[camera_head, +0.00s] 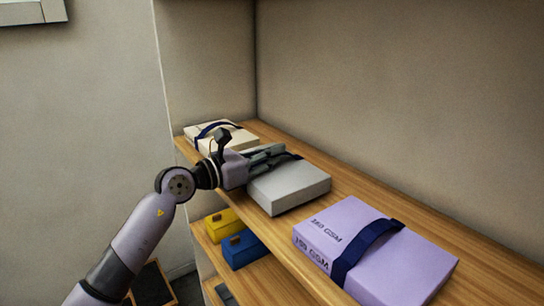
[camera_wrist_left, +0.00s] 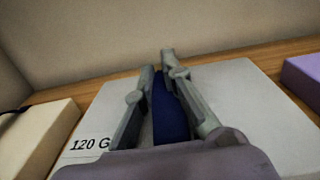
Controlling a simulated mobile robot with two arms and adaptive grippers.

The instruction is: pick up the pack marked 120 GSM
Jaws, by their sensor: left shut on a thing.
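The pale grey pack (camera_head: 296,188) sits at the middle of the upper shelf, between two other packs. In the left wrist view the same pack (camera_wrist_left: 245,105) shows the print "120 G", with the rest covered by my gripper. A navy strap (camera_wrist_left: 168,112) runs over its top. My left gripper (camera_head: 275,154) is over the pack's top, shut on this strap, with one finger on each side of it in the wrist view (camera_wrist_left: 160,70). I cannot tell whether the pack is clear of the shelf. My right gripper is not in view.
A lilac pack marked 160 GSM or similar (camera_head: 330,232) lies nearer on the wooden shelf (camera_head: 440,215). A cream strapped pack (camera_head: 240,138) lies at the far end. Yellow (camera_head: 224,224) and blue (camera_head: 246,249) boxes stand on the lower shelf. A wall closes the back.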

